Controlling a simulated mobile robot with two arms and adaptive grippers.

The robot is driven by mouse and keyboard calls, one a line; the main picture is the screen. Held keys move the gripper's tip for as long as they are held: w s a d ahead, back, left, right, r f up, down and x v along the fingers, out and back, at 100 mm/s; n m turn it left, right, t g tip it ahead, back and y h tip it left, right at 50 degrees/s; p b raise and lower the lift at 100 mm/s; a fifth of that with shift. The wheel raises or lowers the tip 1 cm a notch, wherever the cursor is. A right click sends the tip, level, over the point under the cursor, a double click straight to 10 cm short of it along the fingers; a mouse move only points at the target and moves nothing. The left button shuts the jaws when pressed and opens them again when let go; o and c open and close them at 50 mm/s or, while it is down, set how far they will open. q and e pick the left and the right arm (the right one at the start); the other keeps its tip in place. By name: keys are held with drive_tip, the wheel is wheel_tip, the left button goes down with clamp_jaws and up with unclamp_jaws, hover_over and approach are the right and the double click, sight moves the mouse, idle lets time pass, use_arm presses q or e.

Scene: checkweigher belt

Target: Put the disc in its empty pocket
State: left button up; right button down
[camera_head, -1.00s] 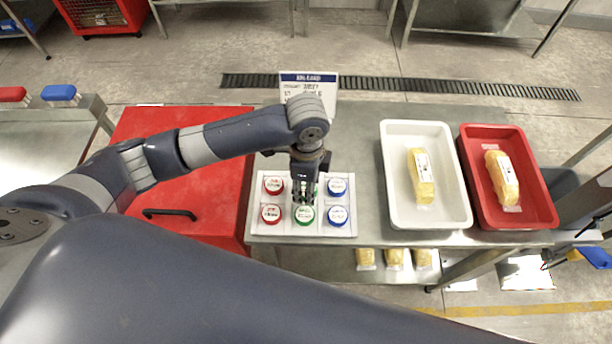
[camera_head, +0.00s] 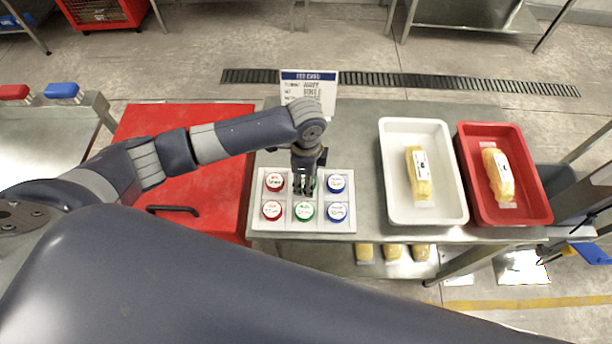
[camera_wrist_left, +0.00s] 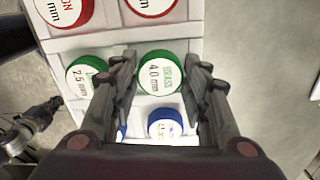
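The pale tray (camera_head: 260,222) holds red, green and blue discs in two rows. My left gripper (camera_head: 304,190) points down over its middle column, at the rear green disc (camera_head: 314,183), which it partly hides. In the left wrist view that green disc marked 4.0 mm (camera_wrist_left: 161,75) shows between the fingertips (camera_wrist_left: 162,68). The fingers look spread, one on each side of it. The front green disc (camera_head: 304,211), marked 2.5 mm (camera_wrist_left: 86,76), sits in its pocket, partly behind a finger in the wrist view.
A sign (camera_head: 309,86) stands behind the tray. To the right are a white bin (camera_head: 392,205) and a red bin (camera_head: 540,210), each with a yellow pack. A red cabinet (camera_head: 220,115) lies left. Bare steel shows between tray and white bin.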

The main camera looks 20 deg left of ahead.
use_arm(q)
drive_tip(key=shift+o, duration=1.1)
use_arm(e)
drive_tip(key=shift+w+a, duration=0.2)
drive_tip(key=shift+w, duration=0.05)
use_arm(q)
drive_tip(key=shift+r, duration=0.1)
wheel_tip(320, 180, up, 12)
drive_tip(key=b, duration=0.1)
drive_tip(key=shift+b, duration=0.3)
use_arm(e)
drive_tip(key=shift+d+f, duration=0.3)
drive_tip(key=shift+f, duration=0.45)
